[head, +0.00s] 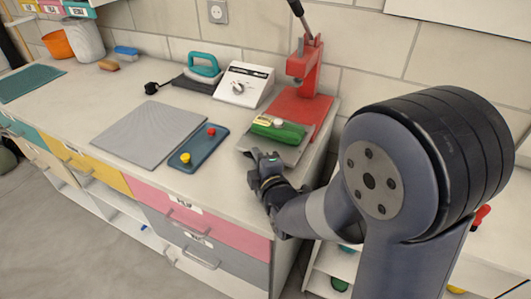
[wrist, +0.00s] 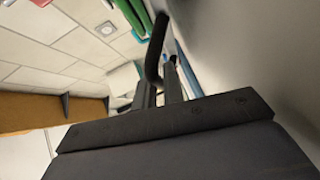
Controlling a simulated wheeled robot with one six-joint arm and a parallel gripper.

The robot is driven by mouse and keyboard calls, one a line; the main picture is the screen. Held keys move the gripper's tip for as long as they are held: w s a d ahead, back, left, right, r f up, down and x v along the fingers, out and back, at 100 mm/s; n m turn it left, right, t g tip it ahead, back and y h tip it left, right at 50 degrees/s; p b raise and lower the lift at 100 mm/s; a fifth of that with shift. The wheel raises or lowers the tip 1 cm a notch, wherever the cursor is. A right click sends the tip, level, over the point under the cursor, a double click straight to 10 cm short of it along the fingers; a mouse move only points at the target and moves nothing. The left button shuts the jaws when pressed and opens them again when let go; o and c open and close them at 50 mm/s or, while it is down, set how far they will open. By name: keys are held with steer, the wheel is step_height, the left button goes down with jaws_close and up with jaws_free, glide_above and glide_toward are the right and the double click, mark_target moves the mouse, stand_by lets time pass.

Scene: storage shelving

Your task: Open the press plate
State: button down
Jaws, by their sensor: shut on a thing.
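The red press (head: 305,85) stands at the right end of the counter, with its dark lever raised. A grey press plate (head: 290,155) juts out at the front of its base. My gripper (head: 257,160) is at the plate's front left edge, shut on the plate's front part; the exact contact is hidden. In the wrist view my gripper (wrist: 160,90) has its narrow fingers close together at a black rounded bar (wrist: 156,48), which looks like a handle.
Left of the press lie a blue panel with red and yellow knobs (head: 198,147) and a grey mat (head: 150,134). A white dial box (head: 243,84) and a teal-handled iron (head: 203,68) stand behind. Drawers (head: 212,227) front the counter below my gripper.

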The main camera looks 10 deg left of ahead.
steer(key=shift+s+a, duration=0.15)
steer(key=shift+s, duration=0.2)
steer(key=c, duration=1.5)
jaws_free()
steer(key=v, duration=1)
steer(key=shift+s+r, duration=0.1)
steer(key=shift+s, duration=0.25)
